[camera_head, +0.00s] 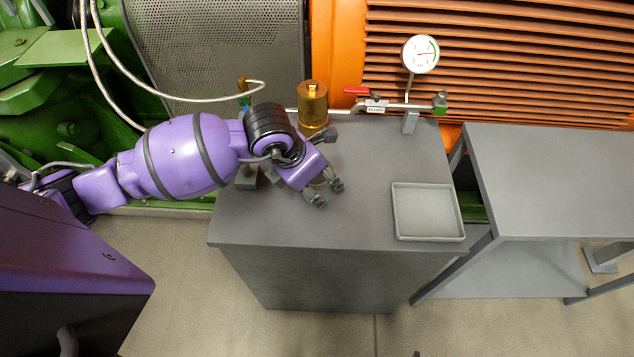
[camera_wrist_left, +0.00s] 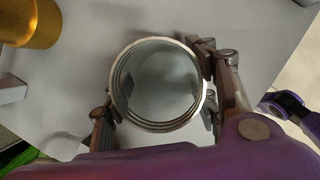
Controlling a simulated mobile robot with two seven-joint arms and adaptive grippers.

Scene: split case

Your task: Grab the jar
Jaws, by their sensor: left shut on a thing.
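The jar (camera_wrist_left: 158,84) is a round, open-topped, clear or grey vessel with a metallic threaded rim, seen from above in the left wrist view. My left gripper (camera_head: 325,190) is over the grey cabinet top in the head view. In the left wrist view its fingers (camera_wrist_left: 155,88) sit on opposite sides of the jar, shut on it. In the head view I cannot clearly make out the jar at the fingers. I cannot tell whether it stands on the cabinet or is lifted. My right gripper is in neither view.
A brass cylinder (camera_head: 313,105) stands behind the gripper; it also shows in the left wrist view (camera_wrist_left: 32,22). A pipe with a red-handled valve (camera_head: 357,91) and gauge (camera_head: 420,54) runs along the back. A shallow grey tray (camera_head: 399,229) lies right on the cabinet (camera_head: 270,225).

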